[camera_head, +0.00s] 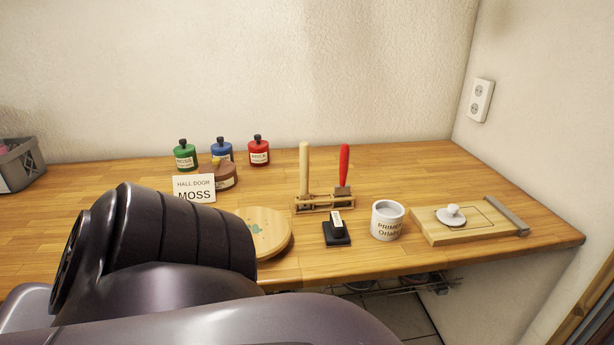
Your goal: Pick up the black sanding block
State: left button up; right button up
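The black sanding block (336,239) sits on the wooden worktop near its front edge, right of the middle of the view. It has a dark flat base and a raised part with a small pale label. It stands in front of a wooden rack and just left of the primer can, apart from the can. A large dark link of my own arm fills the lower left. Neither of my grippers shows.
The wooden rack (325,207) holds two upright-handled tools. The primer can (387,222) and a wooden board with a white knob (470,221) stand right. A round wooden board (268,228), a MOSS card (194,188), several paint bottles and a grey basket (22,165) are left.

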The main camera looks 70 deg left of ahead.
aim_at(336, 235)
jog(key=u, duration=1.95)
jog(key=i+l, duration=0.2)
jog(key=l, duration=0.15)
